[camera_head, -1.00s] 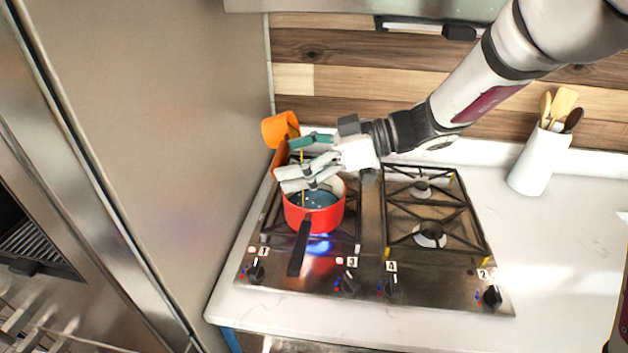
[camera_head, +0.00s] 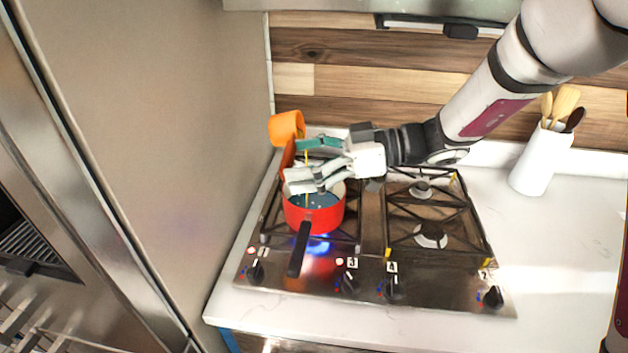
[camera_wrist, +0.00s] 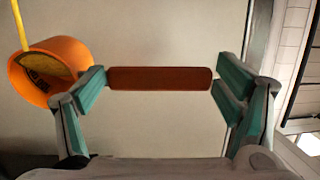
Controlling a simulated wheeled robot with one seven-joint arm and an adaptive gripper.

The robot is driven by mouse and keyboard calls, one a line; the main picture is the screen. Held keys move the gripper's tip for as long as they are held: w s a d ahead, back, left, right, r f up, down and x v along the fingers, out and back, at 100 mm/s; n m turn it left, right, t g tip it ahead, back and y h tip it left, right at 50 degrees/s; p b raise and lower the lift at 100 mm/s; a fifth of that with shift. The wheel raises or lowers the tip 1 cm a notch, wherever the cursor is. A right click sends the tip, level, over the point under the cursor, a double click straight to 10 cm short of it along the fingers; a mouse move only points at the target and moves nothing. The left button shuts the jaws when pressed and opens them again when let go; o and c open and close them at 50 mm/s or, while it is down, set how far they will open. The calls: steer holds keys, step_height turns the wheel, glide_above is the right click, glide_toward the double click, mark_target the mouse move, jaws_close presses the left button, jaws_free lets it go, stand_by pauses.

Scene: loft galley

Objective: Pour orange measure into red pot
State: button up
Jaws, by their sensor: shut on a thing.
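The orange measure (camera_head: 286,127) is tipped over, above and behind the red pot (camera_head: 330,215). A thin yellow stream (camera_head: 306,163) falls from it towards the pot's open top. My gripper (camera_head: 299,161) is shut on the measure's handle, over the back of the pot. In the wrist view the dark orange handle (camera_wrist: 160,78) lies between the teal finger pads, and the cup (camera_wrist: 82,62) with yellow in its mouth shows at left. The pot stands on the front left burner, its black handle towards the front. My fingers hide part of its rim.
A blue flame (camera_head: 318,246) burns under the pot. The right burners of the cooktop (camera_head: 450,270) are empty. A steel cabinet side (camera_head: 180,150) rises close on the left. A white utensil holder (camera_head: 540,163) stands at right on the clear counter (camera_head: 570,240).

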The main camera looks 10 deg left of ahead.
steer(key=shift+d, duration=0.3)
steer(key=shift+w+d+f+y+b, duration=0.1)
steer(key=shift+d+f+y+b, duration=0.1)
steer(key=shift+y+b, duration=0.95)
stand_by(0.3)
steer(key=shift+d+f+n+g+y+b, duration=0.2)
steer(key=shift+y+b, duration=0.65)
steer(key=shift+b, duration=0.4)
steer(key=shift+d+f+n+g+y+b, duration=0.1)
steer(key=shift+d+f+g+y+b, duration=0.1)
steer(key=shift+y+b, duration=0.9)
steer(key=shift+d+f+n+g+y+b, duration=0.15)
steer(key=shift+y+b, duration=0.45)
steer(key=shift+b, duration=0.85)
stand_by(0.4)
